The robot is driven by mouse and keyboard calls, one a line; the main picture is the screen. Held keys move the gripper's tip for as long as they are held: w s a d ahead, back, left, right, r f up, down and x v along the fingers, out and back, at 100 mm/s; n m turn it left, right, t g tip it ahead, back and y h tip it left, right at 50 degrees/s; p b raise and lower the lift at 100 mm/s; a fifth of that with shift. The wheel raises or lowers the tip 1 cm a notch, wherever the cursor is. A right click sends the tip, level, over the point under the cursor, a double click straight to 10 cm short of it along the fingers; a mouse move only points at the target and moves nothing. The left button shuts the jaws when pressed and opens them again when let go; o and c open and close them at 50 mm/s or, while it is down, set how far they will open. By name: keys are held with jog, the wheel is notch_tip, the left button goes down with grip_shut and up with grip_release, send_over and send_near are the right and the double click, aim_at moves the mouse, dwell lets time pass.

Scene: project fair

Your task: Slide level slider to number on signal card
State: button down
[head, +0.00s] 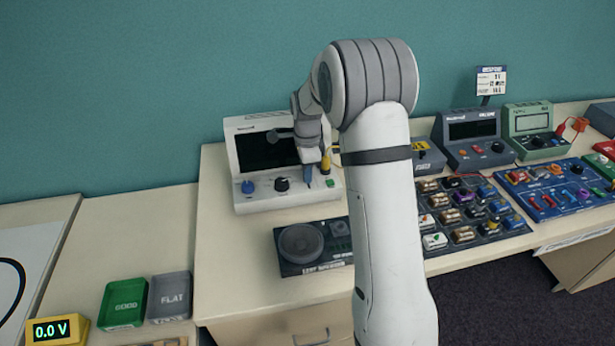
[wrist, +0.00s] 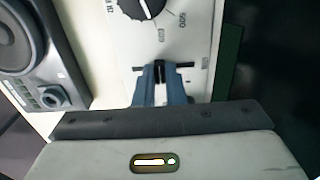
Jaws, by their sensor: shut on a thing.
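The white instrument (head: 250,205) with a dark screen stands on the bench, left of my arm. In the wrist view, its panel (wrist: 190,40) carries a short horizontal slot with a dark slider knob (wrist: 160,66). My gripper (wrist: 161,84) is shut on this slider knob, with its blue fingers on either side. The gripper also shows at the instrument's front in the head view (head: 308,178). A small white card (head: 491,80) with a blue header stands at the back right. Its writing is too small to read surely. The slider's scale marks are not readable.
A dark speaker unit (head: 300,262) lies in front of the instrument. A black dial (wrist: 140,5) sits near the slider. Green (head: 124,304) and grey trays (head: 169,298) are at lower left. A parts tray (head: 470,215) and other meters (head: 475,140) stand right of my arm.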

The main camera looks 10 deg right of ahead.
jog(key=shift+w, duration=1.1)
jog(key=c, duration=1.5)
grip_release()
jog(key=shift+r, duration=0.1)
notch_tip(320, 180, up, 8)
jog(key=shift+f+b, duration=0.15)
jog(key=shift+b, duration=0.25)
